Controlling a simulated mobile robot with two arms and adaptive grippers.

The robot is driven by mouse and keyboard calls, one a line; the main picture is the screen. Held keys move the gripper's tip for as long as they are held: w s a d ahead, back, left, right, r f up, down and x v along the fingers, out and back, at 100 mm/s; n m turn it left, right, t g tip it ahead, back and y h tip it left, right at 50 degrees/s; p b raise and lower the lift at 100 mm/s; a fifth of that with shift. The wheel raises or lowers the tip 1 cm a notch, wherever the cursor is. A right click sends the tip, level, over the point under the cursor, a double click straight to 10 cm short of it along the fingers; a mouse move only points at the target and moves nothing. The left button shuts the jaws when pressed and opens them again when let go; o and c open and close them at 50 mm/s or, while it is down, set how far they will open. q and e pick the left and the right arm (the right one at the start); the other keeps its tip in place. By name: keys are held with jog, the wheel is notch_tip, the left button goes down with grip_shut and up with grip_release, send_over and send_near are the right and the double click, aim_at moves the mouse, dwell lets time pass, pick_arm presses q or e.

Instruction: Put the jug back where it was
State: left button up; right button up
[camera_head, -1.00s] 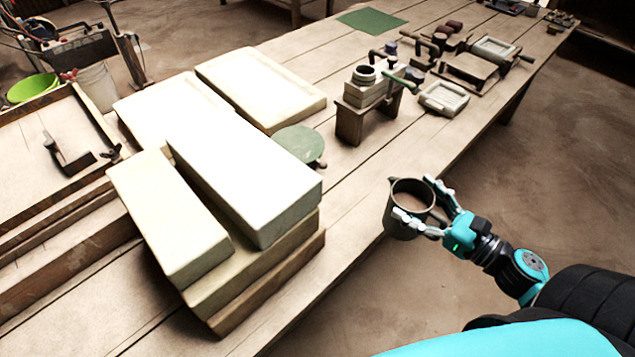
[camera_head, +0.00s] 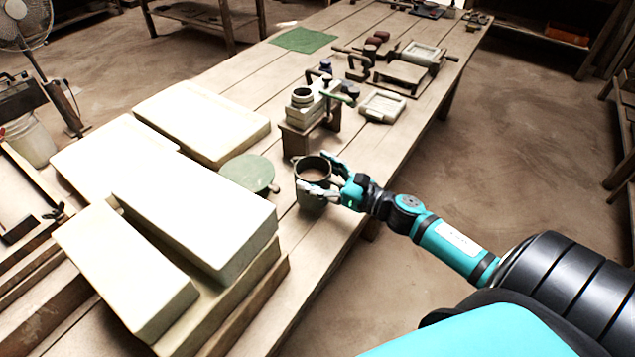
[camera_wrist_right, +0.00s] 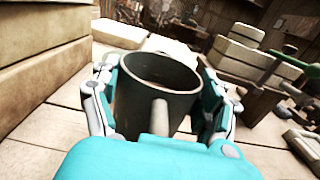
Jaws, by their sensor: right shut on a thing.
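The jug (camera_head: 311,170) is a dark grey-green cup-shaped vessel, upright, near the right edge of the long wooden table (camera_head: 330,225). My right gripper (camera_head: 326,178) is shut around its sides. In the right wrist view the jug (camera_wrist_right: 158,85) sits between the two fingers, its rim open upward and its handle toward my palm. I cannot tell whether its base touches the tabletop. My left gripper is not in view.
A round green disc (camera_head: 248,172) lies just left of the jug. A small wooden stand with a press (camera_head: 305,115) is behind it. Large pale blocks (camera_head: 195,205) are stacked at the left front. A framed tile mould (camera_head: 382,107) lies farther back.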

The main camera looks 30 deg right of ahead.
aim_at(327, 188)
jog(key=shift+f, duration=1.65)
jog(key=shift+f, duration=0.15)
jog(key=o, duration=1.7)
jog(key=shift+s, duration=0.1)
jog(key=shift+c, duration=0.2)
jog(key=b+v, duration=0.2)
jog(key=v, duration=1)
